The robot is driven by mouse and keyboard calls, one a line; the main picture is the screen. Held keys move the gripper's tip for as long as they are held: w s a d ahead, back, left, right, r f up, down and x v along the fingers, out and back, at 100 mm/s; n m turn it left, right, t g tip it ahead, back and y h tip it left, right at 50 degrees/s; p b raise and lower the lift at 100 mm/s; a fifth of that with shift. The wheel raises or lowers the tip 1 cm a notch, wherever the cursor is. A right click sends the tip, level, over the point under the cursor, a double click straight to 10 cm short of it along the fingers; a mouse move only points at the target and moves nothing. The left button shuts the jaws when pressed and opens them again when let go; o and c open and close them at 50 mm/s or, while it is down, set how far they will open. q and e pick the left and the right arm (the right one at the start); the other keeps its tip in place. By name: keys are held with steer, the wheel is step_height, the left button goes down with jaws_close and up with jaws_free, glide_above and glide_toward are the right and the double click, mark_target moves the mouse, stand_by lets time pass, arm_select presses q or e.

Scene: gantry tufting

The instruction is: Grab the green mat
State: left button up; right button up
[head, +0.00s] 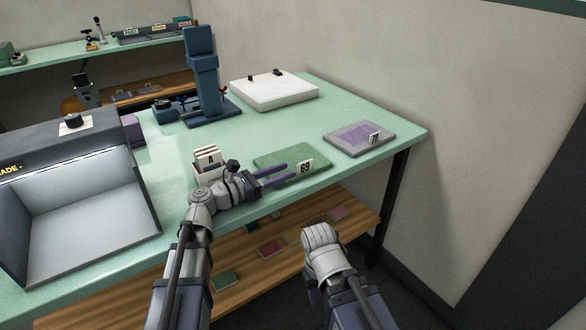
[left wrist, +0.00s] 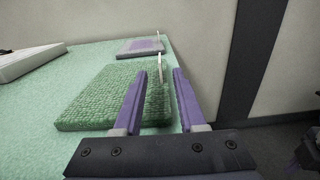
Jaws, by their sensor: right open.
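The green mat (head: 290,157) is a flat, textured slab lying near the front edge of the table, with a white tag "69" standing at its front edge. It also shows in the left wrist view (left wrist: 108,96). My left gripper (head: 292,171) is at the mat's near left, its purple fingers apart. In the left wrist view one finger overlaps the mat and the other is just beyond its right edge, with the tag seen edge-on between them. I cannot tell if they touch the mat. My right gripper (head: 322,240) is low, in front of the table; its fingers are hidden.
A purple mat (head: 352,137) tagged "77" lies to the right on the green table (head: 160,150). White cards (head: 206,158) stand left of the green mat. A blue press (head: 204,80) and a white slab (head: 272,92) stand behind. A light booth (head: 80,190) is at left.

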mark_target(298, 165)
arm_select(q)
steer(key=shift+x, duration=2.7)
steer(key=shift+a, duration=0.1)
jaws_close()
